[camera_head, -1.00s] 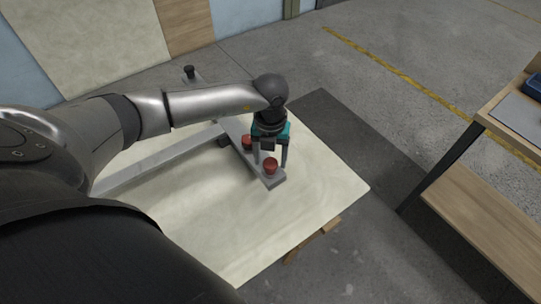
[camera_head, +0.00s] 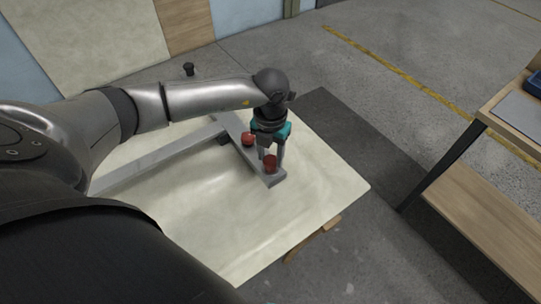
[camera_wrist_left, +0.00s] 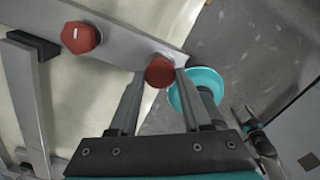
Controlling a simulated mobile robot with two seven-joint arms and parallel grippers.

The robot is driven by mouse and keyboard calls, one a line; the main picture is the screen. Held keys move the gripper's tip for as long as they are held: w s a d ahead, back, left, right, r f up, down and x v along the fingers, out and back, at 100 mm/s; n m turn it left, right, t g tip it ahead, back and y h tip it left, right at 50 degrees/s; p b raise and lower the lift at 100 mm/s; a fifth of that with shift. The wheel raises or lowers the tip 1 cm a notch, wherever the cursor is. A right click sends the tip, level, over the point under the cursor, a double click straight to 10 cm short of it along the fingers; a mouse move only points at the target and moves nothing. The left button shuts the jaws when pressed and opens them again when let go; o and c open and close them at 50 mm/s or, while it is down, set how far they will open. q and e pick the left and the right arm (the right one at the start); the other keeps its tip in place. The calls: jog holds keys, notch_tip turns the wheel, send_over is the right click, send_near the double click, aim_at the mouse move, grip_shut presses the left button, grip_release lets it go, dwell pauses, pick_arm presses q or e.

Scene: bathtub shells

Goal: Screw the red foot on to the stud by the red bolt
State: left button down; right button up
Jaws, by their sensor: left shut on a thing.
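The red foot (camera_head: 270,162) is a short round red piece at the near end of the grey bar (camera_head: 272,181). My left gripper (camera_head: 271,157) points down over it, shut on its sides. In the left wrist view, the foot (camera_wrist_left: 159,71) shows between the fingertips of my left gripper (camera_wrist_left: 160,78). The red bolt (camera_head: 248,139) sits further back on the same bar; it also shows in the left wrist view as a six-sided head with a white mark (camera_wrist_left: 79,38). The stud is not visible, and the foot's underside is hidden. My right gripper is not in view.
The bar is joined to a long grey cross bar (camera_head: 155,160) on the pale work board (camera_head: 230,225). A black foot (camera_head: 190,69) stands beyond my left arm. A wooden shelf bench (camera_head: 490,200) stands at the right, with open floor between.

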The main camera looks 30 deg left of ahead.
pick_arm(q)
jog(key=m+b, duration=0.2)
jog(key=m, duration=0.5)
jog(key=shift+c, duration=1.4)
grip_release()
notch_tip(320, 180, up, 15)
jog(key=p, duration=0.1)
jog(key=shift+r, duration=0.15)
